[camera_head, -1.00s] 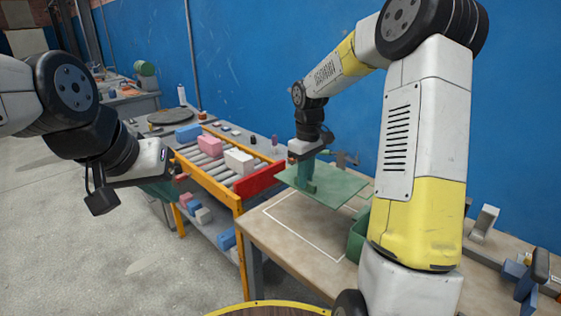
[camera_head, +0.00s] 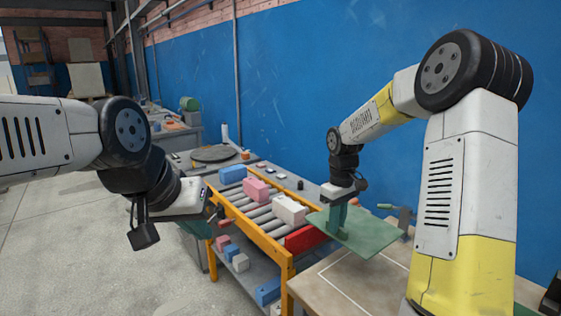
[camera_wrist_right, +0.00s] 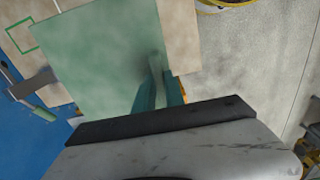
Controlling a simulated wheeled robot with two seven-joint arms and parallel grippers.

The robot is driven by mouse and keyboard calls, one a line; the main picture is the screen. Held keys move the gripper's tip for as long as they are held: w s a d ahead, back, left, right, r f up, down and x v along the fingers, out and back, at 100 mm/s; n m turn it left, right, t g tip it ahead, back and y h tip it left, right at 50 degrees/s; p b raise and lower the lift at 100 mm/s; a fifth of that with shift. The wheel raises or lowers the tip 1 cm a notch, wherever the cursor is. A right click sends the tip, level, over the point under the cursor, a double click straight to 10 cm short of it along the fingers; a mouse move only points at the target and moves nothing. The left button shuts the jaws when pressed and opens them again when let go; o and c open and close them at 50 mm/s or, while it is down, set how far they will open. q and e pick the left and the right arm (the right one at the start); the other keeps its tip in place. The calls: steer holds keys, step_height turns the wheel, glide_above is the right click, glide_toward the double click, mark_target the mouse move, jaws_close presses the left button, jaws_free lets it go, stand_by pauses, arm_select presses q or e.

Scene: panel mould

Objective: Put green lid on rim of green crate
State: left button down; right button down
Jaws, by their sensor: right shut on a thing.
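The green lid (camera_head: 372,236) is a flat square plate with an upright green handle (camera_head: 337,218). My right gripper (camera_head: 338,204) is shut on that handle and holds the lid roughly level above the near table, by the conveyor's end. In the right wrist view the lid (camera_wrist_right: 105,55) fills the upper middle, below the gripper.
A roller conveyor with an orange frame (camera_head: 270,246) and red end board (camera_head: 304,239) carries several boxes, including a white box (camera_head: 288,209). The table (camera_head: 345,285) has a white outline. A green square outline (camera_wrist_right: 20,37) shows in the right wrist view. A blue wall (camera_head: 310,70) stands behind.

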steer(key=s+f+m, duration=0.1)
steer(key=f+m, duration=0.1)
steer(key=f, duration=0.2)
steer(key=s+f+m, duration=0.2)
steer(key=f, duration=0.2)
steer(key=s+f+m, duration=0.2)
steer(key=f+m, duration=0.1)
steer(key=f, duration=0.1)
steer(key=shift+s+a+f, duration=0.15)
steer(key=shift+s+a, duration=0.05)
steer(key=shift+s, duration=0.05)
steer(key=shift+a, duration=0.1)
